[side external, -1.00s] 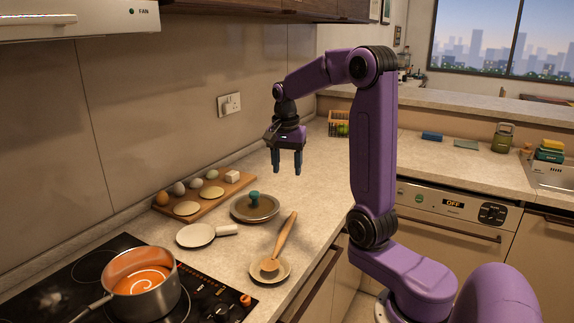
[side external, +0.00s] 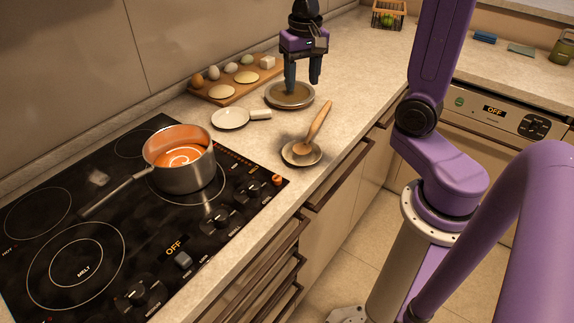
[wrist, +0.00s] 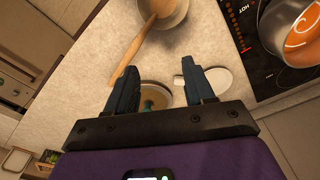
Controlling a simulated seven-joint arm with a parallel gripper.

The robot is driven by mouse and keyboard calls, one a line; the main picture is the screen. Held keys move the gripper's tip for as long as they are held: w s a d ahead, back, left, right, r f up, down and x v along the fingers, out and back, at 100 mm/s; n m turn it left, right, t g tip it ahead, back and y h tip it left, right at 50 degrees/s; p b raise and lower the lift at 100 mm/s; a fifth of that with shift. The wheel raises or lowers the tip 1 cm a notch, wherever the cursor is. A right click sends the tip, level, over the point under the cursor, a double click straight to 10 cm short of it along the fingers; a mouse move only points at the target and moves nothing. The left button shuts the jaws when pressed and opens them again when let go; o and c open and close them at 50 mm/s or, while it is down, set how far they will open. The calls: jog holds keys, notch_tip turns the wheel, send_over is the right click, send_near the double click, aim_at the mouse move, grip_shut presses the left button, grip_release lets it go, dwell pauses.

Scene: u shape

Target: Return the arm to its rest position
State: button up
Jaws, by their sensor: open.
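My gripper (side external: 302,84) points straight down above the counter, its two dark blue fingers apart and nothing between them. In the side view its fingers overlap the round pan lid (side external: 297,101), and the lid's knob is hidden there. In the wrist view my gripper (wrist: 160,78) shows both fingers spread. The lid (wrist: 149,88) with its teal knob lies on the counter below, seen between them. My purple arm rises at the right of the side view.
A pot of orange soup (side external: 185,165) stands on the black hob (side external: 130,240). A wooden spoon (side external: 318,125) rests on a small dish (side external: 290,156). A white lid-like dish with a handle (side external: 230,118) lies nearby. A board (side external: 215,92) holds eggs. A basket (side external: 388,14) stands behind.

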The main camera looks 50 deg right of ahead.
jog(key=s+a+f+n, duration=0.2)
jog(key=s+a+n, duration=0.3)
jog(key=s+n, duration=0.4)
jog(key=s+a+f+n, duration=0.2)
jog(key=s+a+n, duration=0.4)
jog(key=s+n, duration=0.3)
jog(key=s, duration=0.3)
jog(key=shift+s+y, duration=0.3)
jog(key=shift+y, duration=0.1)
